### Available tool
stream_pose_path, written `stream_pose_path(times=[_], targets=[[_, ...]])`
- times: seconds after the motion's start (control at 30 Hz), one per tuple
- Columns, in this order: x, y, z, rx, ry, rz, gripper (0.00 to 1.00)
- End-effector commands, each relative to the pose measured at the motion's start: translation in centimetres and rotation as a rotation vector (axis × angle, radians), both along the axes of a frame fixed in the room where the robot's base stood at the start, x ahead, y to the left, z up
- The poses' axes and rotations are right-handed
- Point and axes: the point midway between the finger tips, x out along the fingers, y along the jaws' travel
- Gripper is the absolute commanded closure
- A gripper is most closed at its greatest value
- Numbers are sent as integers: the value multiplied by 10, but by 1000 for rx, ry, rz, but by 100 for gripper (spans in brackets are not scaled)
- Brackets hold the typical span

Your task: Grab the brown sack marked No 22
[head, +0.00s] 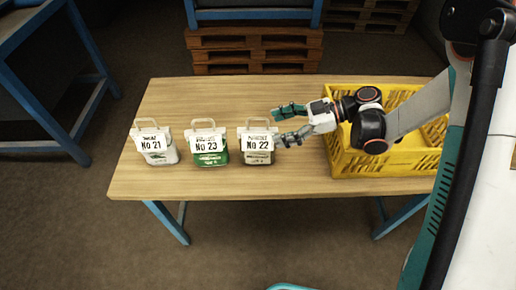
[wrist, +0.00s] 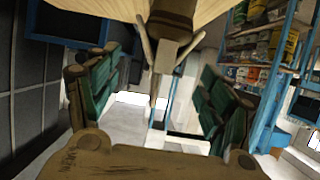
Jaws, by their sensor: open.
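The sack marked No 22 (head: 258,158) stands upright on the table, with a white label, a brownish lower part and a pale loop handle. It is the rightmost of a row of sacks. My gripper (head: 277,128) is open and empty, just right of this sack, its fingers pointing left toward the upper part and handle. In the wrist view my gripper (wrist: 161,62) shows two green-padded fingers spread apart. A brown sack (wrist: 172,18) appears upside down between and beyond them, its label seen nearly edge-on. Contact between fingers and sack cannot be told.
Sack No 23 (head: 209,158), green and white, stands left of No 22. Sack No 21 (head: 158,157), white and grey, stands further left. A yellow crate (head: 385,165) sits under my arm at the right of the wooden table (head: 230,182). The table behind the sacks is clear.

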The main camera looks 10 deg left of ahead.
Motion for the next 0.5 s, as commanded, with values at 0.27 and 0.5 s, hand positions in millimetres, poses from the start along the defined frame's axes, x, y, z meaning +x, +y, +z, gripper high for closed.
stream_pose_path(times=[0.27,0.5], targets=[[-6,20,-7,0,-1,4,27],[-13,54,-22,0,0,3,27]])
